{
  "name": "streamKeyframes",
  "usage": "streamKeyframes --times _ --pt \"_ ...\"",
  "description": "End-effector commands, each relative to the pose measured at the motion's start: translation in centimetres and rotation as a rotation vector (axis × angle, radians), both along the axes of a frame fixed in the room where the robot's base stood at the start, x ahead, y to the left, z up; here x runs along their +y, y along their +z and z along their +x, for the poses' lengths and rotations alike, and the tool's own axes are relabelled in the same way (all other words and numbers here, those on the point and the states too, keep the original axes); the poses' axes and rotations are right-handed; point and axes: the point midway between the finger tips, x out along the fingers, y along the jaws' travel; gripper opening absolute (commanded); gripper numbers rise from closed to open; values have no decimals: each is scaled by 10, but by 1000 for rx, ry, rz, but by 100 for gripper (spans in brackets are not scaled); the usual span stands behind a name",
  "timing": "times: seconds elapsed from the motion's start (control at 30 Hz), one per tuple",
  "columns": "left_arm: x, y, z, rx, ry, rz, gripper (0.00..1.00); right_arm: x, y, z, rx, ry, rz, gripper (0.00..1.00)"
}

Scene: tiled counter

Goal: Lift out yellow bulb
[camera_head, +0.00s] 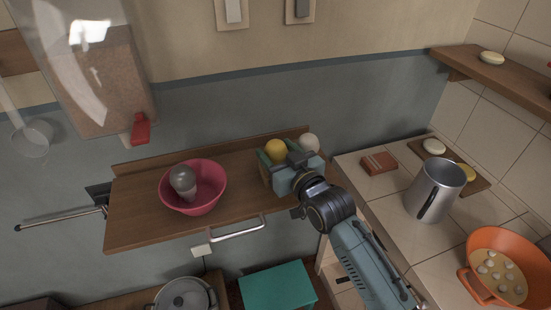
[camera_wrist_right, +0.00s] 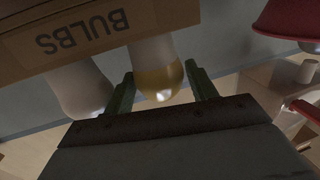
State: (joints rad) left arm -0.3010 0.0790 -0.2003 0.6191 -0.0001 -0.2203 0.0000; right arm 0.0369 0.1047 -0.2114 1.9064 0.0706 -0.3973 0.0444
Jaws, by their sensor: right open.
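The yellow bulb (camera_head: 275,150) stands on the wooden shelf's right end, in or at the cardboard box marked BULBS (camera_wrist_right: 75,30). A white bulb (camera_head: 309,143) is beside it. My right gripper (camera_head: 281,160) is at the bulbs and hides most of the box in the head view. In the right wrist view the green fingers of my right gripper (camera_wrist_right: 160,72) are open, one on each side of the yellow bulb (camera_wrist_right: 160,84). Whether they touch it I cannot tell. The white bulb (camera_wrist_right: 78,88) is outside the fingers, to the left. My left gripper is not in view.
A pink bowl (camera_head: 212,199) holding a grey bulb (camera_head: 183,181) stands left on the wooden shelf (camera_head: 135,222). On the tiled counter at right are a metal jug (camera_head: 432,190), a small reddish box (camera_head: 379,163) and an orange colander (camera_head: 480,243). Bare shelf lies between bowl and gripper.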

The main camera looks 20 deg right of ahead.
Motion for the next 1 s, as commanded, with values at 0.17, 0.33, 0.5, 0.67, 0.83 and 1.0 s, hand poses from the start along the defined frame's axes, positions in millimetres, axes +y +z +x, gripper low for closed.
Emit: streamKeyframes --times 0.17,0.33,0.5,0.67,0.83,1.0 --pt "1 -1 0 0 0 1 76 2 -1 10 0 0 0 57" --pt "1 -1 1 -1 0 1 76 2 -1 10 1 0 0 57" --pt "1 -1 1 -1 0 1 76 2 -1 10 1 0 0 36" --pt "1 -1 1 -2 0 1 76 2 -1 10 0 0 -1 27" --pt "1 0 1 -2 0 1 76 2 2 10 -2 0 -1 27" --pt "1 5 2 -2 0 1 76 2 28 10 -5 0 -1 27"
